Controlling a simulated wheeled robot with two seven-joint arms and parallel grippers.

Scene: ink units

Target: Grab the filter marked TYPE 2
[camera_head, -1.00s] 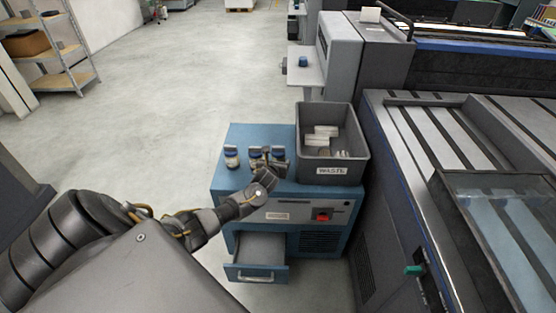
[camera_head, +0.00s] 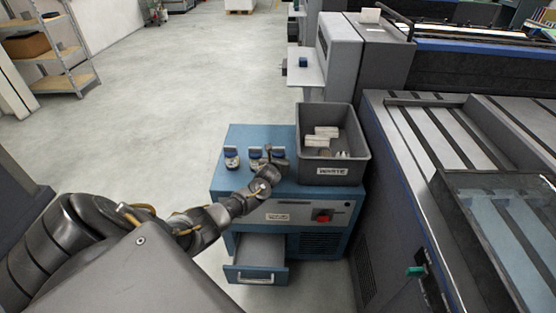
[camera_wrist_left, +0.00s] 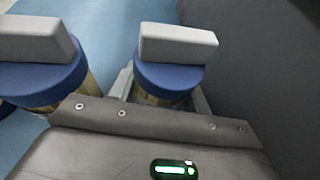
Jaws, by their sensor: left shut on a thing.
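Three filters with blue collars and pale grey tops stand in a row on the blue cabinet (camera_head: 240,137): a left filter (camera_head: 231,157), a middle filter (camera_head: 255,154) and a right filter (camera_head: 279,153). No TYPE marking is readable on any of them. My left gripper (camera_head: 271,158) is at the right filter. In the left wrist view the right filter (camera_wrist_left: 176,73) sits upright between the fingers of my left gripper (camera_wrist_left: 163,95), which is shut on it. The middle filter (camera_wrist_left: 40,75) is just left of the fingers. My right gripper is out of view.
A grey bin (camera_head: 360,150) labelled WASTE, with pale pieces inside, stands on the cabinet close right of the right filter. An open drawer (camera_head: 257,272) juts from the cabinet front. A large machine (camera_head: 420,190) stands to the right.

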